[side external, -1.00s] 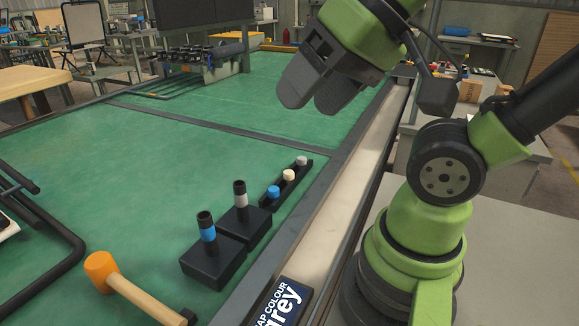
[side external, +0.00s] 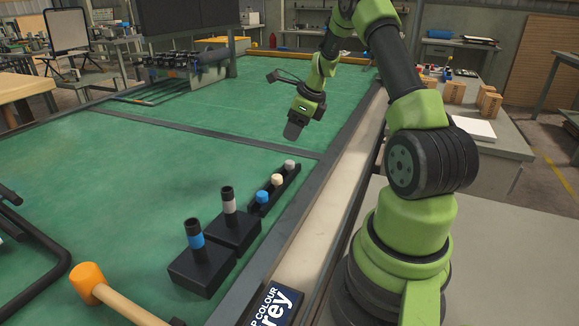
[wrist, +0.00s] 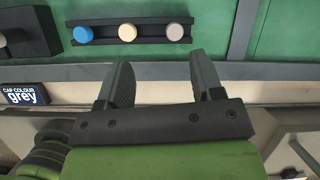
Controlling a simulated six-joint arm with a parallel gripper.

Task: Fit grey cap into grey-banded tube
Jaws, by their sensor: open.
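The grey cap (side external: 290,165) sits at the far end of a black rack (side external: 276,190), and it also shows in the wrist view (wrist: 174,32) at the right of the row. Beside it in the rack are a cream cap (side external: 277,180) and a blue cap (side external: 262,196). The grey-banded tube (side external: 228,202) stands upright in a black block, its top dark and uncapped. My gripper (side external: 293,131) hangs above the green table, beyond the rack. In the wrist view my gripper (wrist: 166,80) is open, with nothing between its fingers.
A blue-banded tube (side external: 194,235) stands upright in a nearer black block. An orange-headed mallet (side external: 90,283) lies at the front. A sign (side external: 275,305) reads "grey". A bent black tube frame (side external: 62,255) is at the left. The table middle is clear.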

